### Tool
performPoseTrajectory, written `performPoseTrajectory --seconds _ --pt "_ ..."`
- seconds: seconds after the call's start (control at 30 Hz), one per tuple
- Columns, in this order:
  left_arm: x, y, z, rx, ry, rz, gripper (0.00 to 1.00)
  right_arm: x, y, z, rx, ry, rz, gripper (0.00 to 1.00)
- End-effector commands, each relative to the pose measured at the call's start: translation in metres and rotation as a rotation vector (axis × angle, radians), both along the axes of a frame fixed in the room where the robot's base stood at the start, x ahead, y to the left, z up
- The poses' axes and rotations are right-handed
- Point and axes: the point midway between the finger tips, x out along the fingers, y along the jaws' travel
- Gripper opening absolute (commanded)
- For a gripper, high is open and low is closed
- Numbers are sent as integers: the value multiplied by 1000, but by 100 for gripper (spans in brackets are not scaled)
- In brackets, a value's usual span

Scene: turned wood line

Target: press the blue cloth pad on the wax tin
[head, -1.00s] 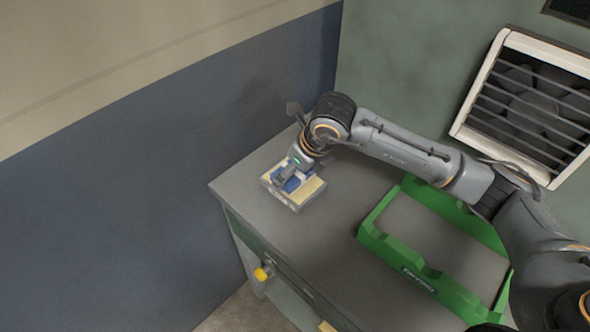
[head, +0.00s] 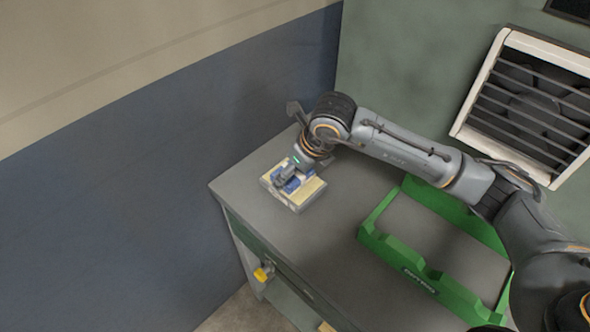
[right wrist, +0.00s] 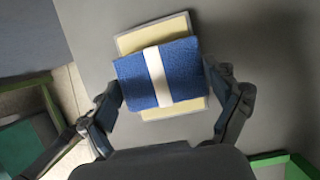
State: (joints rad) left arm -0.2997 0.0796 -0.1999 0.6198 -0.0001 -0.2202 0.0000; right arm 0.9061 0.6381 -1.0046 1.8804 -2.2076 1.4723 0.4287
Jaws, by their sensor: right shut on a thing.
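The blue cloth pad (right wrist: 130,82) with a white band across it is between the fingers of my right gripper (right wrist: 178,98), which is shut on it. In the right wrist view the pad covers the middle of the wax tin (right wrist: 150,33), whose pale yellow surface shows past it at top and bottom. In the head view my right gripper (head: 288,180) is down at the wax tin (head: 302,199) near the left end of the bench. The pad (head: 304,178) is partly hidden there by the gripper. I cannot tell whether pad and wax touch. My left gripper is not in view.
A green frame-like tray (head: 425,277) lies on the grey bench (head: 331,232), right of the tin. A blue and beige wall runs along the left. A slatted vent (head: 528,100) is on the back wall. A yellow object (head: 263,273) is at the bench's front.

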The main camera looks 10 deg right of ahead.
Motion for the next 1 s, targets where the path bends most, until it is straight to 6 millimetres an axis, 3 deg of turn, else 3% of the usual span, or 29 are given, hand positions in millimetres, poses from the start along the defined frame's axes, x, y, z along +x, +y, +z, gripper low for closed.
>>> performPoseTrajectory --seconds 0.27,1.0 --pt "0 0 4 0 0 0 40 -1 -1 4 -4 7 0 63" --pt "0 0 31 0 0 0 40 0 0 66 0 1 0 63"
